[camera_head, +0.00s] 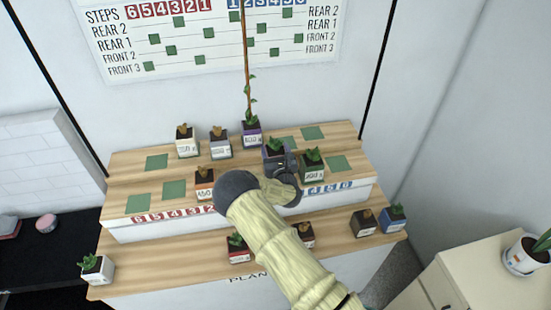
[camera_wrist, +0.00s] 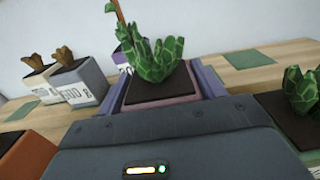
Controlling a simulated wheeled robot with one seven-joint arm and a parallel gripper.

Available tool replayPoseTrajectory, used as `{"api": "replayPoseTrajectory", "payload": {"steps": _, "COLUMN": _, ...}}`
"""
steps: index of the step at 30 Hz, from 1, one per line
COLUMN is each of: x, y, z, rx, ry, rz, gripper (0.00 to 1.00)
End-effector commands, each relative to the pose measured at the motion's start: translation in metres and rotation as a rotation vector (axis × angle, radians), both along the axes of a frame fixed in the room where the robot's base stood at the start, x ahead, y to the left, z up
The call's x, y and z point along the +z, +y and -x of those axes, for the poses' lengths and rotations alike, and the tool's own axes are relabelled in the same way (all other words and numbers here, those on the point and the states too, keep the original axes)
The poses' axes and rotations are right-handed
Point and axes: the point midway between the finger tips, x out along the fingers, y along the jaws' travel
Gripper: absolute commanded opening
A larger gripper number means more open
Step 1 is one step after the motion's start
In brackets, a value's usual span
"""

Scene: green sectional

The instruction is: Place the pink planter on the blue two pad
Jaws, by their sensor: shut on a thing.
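The pink planter (camera_wrist: 163,103) is between my gripper's fingers. It holds a green succulent (camera_wrist: 157,60) in dark soil, and only a pinkish strip of its wall shows. In the head view the planter (camera_head: 275,152) is over the stepped stand, small and partly covered by my gripper (camera_head: 279,160). My gripper (camera_wrist: 165,90) is shut on the planter, which looks upright. Whether its base touches the stand is hidden. The blue numbers (camera_head: 328,188) run along the step's front edge, with the lower ones behind my arm. I cannot tell which green pad is blue two.
A green-leaved planter (camera_head: 312,167) stands close right of my gripper. A tall staked plant in a purple pot (camera_head: 251,134) and two pale pots (camera_head: 220,144) stand behind left. Bare green pads include one at the back (camera_head: 312,132) and one at right (camera_head: 337,163). Several pots occupy the lowest step.

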Motion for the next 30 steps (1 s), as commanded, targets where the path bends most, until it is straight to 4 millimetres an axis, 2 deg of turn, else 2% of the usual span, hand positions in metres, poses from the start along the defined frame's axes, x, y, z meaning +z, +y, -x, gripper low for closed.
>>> {"api": "replayPoseTrajectory", "payload": {"steps": 8, "x": -0.032, "y": -0.001, "z": 0.0, "rx": 0.0, "ry": -0.001, "rz": 0.0, "gripper": 0.27}}
{"api": "replayPoseTrajectory", "payload": {"steps": 20, "x": -0.038, "y": 0.0, "z": 0.0, "rx": 0.0, "ry": -0.002, "rz": -0.002, "gripper": 0.27}}
{"api": "replayPoseTrajectory", "payload": {"steps": 21, "x": -0.039, "y": 0.0, "z": 0.0, "rx": 0.0, "ry": 0.0, "rz": -0.001, "gripper": 0.74}}
{"api": "replayPoseTrajectory", "payload": {"steps": 24, "x": -0.039, "y": 0.0, "z": 0.0, "rx": 0.0, "ry": 0.001, "rz": -0.001, "gripper": 0.9}}
{"api": "replayPoseTrajectory", "payload": {"steps": 30, "x": -0.039, "y": 0.0, "z": 0.0, "rx": 0.0, "ry": 0.001, "rz": -0.001, "gripper": 0.9}}
